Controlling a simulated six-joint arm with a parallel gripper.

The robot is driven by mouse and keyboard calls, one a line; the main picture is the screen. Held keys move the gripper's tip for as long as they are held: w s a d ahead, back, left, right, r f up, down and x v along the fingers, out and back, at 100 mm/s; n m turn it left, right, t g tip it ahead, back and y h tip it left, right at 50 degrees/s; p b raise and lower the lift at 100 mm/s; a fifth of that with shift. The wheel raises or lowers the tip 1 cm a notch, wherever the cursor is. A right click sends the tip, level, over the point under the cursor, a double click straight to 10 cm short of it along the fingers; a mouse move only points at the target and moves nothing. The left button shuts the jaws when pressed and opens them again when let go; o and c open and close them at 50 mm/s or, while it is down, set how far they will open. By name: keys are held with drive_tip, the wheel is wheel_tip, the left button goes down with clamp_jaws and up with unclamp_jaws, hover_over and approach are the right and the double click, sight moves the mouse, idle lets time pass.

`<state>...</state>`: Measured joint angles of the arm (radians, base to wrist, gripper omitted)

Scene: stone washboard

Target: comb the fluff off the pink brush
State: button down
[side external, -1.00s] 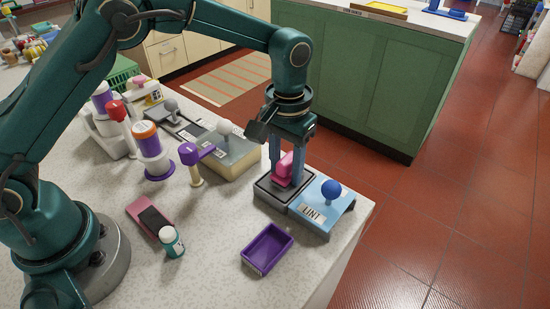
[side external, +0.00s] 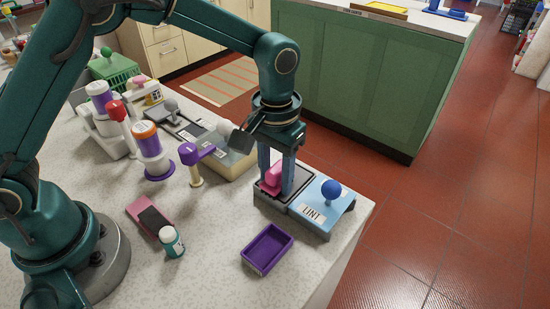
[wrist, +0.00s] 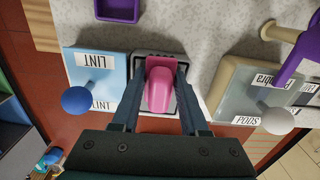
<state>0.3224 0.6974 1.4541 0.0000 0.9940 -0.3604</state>
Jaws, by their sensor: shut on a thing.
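The pink brush (side external: 272,177) is between the fingers of my gripper (side external: 276,186), which is shut on it. In the wrist view the pink brush (wrist: 160,86) sits between both fingers of my gripper (wrist: 160,92). The brush is over a dark-topped grey block (side external: 264,197), low against its top; I cannot tell whether they touch. The grey block also shows around the brush in the wrist view (wrist: 141,58). Any fluff on the brush is hidden from view.
A blue LINT box (side external: 318,210) with a blue ball knob adjoins the block on the right. A purple tray (side external: 266,250) lies in front. The counter's right edge is near.

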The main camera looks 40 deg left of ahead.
drive_tip(key=shift+w+r, duration=0.1)
drive_tip(key=shift+r, duration=3.95)
